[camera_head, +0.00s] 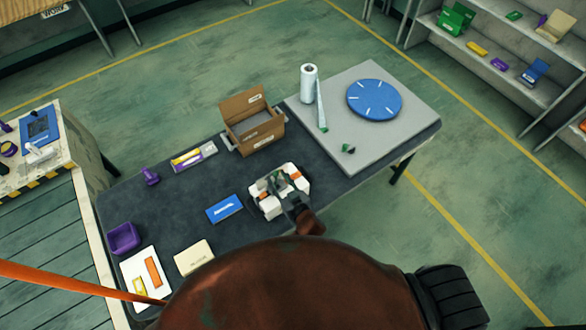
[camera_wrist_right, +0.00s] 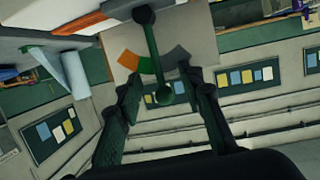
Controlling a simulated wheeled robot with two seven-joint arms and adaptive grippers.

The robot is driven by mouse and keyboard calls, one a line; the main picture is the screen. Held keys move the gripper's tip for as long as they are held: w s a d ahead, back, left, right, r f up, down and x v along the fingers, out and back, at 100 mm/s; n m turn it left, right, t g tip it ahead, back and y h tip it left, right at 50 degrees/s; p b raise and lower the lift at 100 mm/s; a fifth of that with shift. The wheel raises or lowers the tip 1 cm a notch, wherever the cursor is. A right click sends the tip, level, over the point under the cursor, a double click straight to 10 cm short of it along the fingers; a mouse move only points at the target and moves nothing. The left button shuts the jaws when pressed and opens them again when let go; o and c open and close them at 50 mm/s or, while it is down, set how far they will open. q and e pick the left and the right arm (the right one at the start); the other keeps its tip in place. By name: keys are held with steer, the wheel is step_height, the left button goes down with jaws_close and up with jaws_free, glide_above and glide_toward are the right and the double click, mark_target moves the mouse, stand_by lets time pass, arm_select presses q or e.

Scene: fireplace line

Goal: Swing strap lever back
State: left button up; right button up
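The strap lever (camera_wrist_right: 152,50) shows in the right wrist view as a dark green bar with a round knob at each end. It stands in front of a pale panel (camera_wrist_right: 200,42) with an orange, green and grey arc. My right gripper (camera_wrist_right: 165,82) is open, with its fingers on either side of the lever's lower knob and visible gaps on both sides. In the head view, my right gripper (camera_head: 274,182) is over the white device (camera_head: 265,206) on the dark table and hides much of it, including the lever. My left gripper is not in view.
An open cardboard box (camera_head: 252,122) stands behind the device. A blue packet (camera_head: 224,208) lies left of it. To the right, a grey board (camera_head: 350,105) carries a blue disc (camera_head: 374,99) and a white roll (camera_head: 309,83). An orange bar (camera_head: 75,283) crosses the lower left.

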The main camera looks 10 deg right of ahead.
steer(key=p+v, duration=0.3)
steer(key=v, duration=0.3)
stand_by(0.4)
